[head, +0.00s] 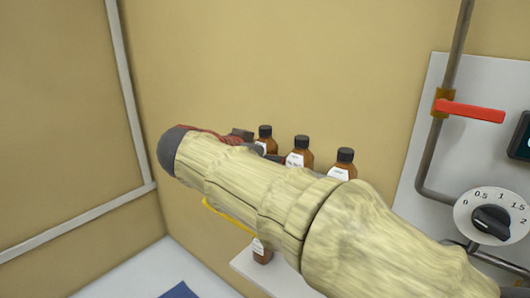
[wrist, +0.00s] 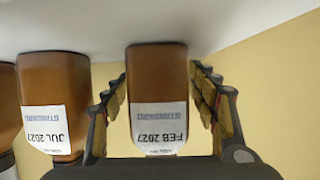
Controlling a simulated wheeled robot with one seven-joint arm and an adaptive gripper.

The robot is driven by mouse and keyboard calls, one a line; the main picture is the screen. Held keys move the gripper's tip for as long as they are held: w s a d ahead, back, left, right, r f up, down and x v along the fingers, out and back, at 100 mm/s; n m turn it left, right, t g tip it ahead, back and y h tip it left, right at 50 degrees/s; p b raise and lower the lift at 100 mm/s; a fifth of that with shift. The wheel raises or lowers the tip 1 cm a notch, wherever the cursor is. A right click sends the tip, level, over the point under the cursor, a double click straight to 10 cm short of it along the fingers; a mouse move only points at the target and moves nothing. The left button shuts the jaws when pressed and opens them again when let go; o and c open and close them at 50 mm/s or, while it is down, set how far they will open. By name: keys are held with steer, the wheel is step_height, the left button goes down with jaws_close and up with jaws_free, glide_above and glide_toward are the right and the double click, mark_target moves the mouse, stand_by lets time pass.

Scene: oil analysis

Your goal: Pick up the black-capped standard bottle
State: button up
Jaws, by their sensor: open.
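Three brown bottles with black caps stand in a row in the head view: a left one (head: 265,132), a middle one (head: 299,157) and a right one (head: 345,157). My arm hides their lower parts. In the wrist view, which is upside down, a brown bottle (wrist: 157,65) labelled STANDARD, FEB 2027 stands between the two fingers of my open gripper (wrist: 159,78). A gap shows on each side of it. Its cap is hidden behind the gripper body. A second STANDARD bottle (wrist: 54,90), labelled JUL 2027, stands just outside the left finger.
Another brown bottle (head: 262,254) shows below my arm by a white shelf (head: 262,274); its top is hidden. A third bottle (wrist: 7,105) is cut off at the wrist view's left edge. A panel with a red-handled valve (head: 470,111) and dial (head: 491,217) is at right.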

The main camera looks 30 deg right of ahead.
steer(key=c, duration=1.5)
steer(key=shift+r, duration=0.1)
